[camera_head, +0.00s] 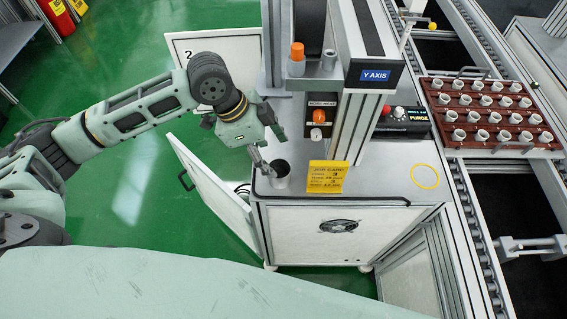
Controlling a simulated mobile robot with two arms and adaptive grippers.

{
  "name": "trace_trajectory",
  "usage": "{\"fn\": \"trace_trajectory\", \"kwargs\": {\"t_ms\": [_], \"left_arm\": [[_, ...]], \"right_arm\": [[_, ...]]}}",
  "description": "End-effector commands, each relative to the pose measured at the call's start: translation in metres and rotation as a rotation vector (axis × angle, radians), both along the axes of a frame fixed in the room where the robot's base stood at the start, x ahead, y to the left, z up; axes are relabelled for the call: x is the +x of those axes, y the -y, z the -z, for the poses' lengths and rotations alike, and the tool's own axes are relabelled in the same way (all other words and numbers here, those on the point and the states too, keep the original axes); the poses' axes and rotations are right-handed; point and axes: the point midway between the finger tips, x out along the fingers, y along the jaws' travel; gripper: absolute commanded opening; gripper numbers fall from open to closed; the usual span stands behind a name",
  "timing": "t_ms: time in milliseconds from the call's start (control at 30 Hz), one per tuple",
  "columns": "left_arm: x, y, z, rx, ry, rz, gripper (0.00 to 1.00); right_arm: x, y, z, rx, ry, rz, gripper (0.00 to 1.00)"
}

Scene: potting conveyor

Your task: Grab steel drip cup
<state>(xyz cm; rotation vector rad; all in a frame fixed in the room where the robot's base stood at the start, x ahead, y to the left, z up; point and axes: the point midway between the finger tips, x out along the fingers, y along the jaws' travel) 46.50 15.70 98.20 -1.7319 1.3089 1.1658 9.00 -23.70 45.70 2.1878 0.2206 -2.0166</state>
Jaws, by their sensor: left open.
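The steel drip cup (281,182) stands upright near the left corner of the potting machine's white cabinet top, its dark mouth facing up. My left gripper (266,165) reaches in from the left, with its fingers pointing down at the cup's left rim. The gripper is open. Whether a finger touches the cup or sits inside the rim cannot be told from this angle. My right gripper is not in view.
A yellow job card (327,177) stands just right of the cup. The machine column (352,125) rises behind it. The cabinet door (213,194) hangs open at the left. A red tray (489,117) of small white cups sits on the conveyor. A yellow ring (425,177) marks clear cabinet top.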

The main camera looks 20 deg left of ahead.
Motion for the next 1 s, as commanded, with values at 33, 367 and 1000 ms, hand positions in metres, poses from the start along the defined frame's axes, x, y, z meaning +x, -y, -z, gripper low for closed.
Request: {"fn": "trace_trajectory", "kwargs": {"t_ms": [33, 367, 1000], "left_arm": [[-0.001, 0.002, 0.005, 0.000, -0.005, 0.001, 0.64], [0.001, 0.015, 0.041, 0.000, -0.008, 0.001, 0.64], [0.004, 0.024, 0.072, 0.001, -0.001, 0.001, 0.51]], "right_arm": [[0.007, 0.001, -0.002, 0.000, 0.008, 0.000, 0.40], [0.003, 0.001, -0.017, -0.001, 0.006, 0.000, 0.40], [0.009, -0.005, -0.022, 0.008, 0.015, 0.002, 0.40]]}}
